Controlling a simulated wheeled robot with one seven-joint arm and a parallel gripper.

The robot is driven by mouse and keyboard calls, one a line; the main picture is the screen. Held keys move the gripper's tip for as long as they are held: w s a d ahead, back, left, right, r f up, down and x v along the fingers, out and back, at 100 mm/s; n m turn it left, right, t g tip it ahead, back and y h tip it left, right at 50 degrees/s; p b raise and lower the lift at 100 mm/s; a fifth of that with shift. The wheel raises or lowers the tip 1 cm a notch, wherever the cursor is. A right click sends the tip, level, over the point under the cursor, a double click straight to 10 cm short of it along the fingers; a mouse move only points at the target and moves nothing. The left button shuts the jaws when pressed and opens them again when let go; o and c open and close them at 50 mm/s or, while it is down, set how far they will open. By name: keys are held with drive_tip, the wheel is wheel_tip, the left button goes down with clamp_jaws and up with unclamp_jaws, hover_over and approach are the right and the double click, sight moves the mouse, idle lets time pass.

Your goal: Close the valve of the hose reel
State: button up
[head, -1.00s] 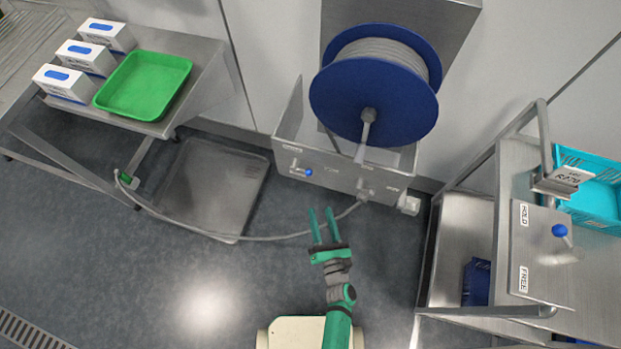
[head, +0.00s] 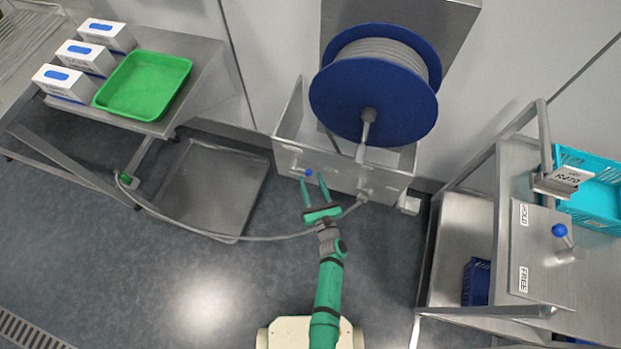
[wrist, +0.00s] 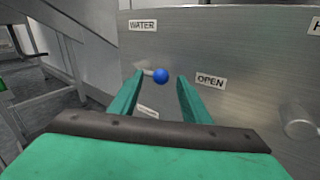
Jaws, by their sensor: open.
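The hose reel (head: 374,88) is a blue drum of grey hose, mounted on the wall above a steel trough (head: 343,170). The valve's blue ball knob (head: 309,173) is on the trough's front panel, and it also shows in the wrist view (wrist: 160,75) on a short lever. A "WATER" label (wrist: 143,25) is above it and an "OPEN" label (wrist: 210,82) to its right. Another label below is partly hidden by a finger. My gripper (head: 313,180) is open and empty, and in the wrist view (wrist: 159,84) the knob appears between its fingertips. I cannot tell whether they touch it.
A grey hose (head: 230,236) runs along the floor from the trough to the left table. A steel floor tray (head: 215,190) lies left of the trough. A cart (head: 535,225) with a second blue-knobbed lever (head: 560,231) stands at right. The floor before the trough is mostly clear.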

drive_tip(key=shift+w+a, duration=0.2)
drive_tip(key=shift+w, duration=0.5)
drive_tip(key=shift+c, duration=0.6)
clamp_jaws()
drive_tip(key=shift+d, duration=0.1)
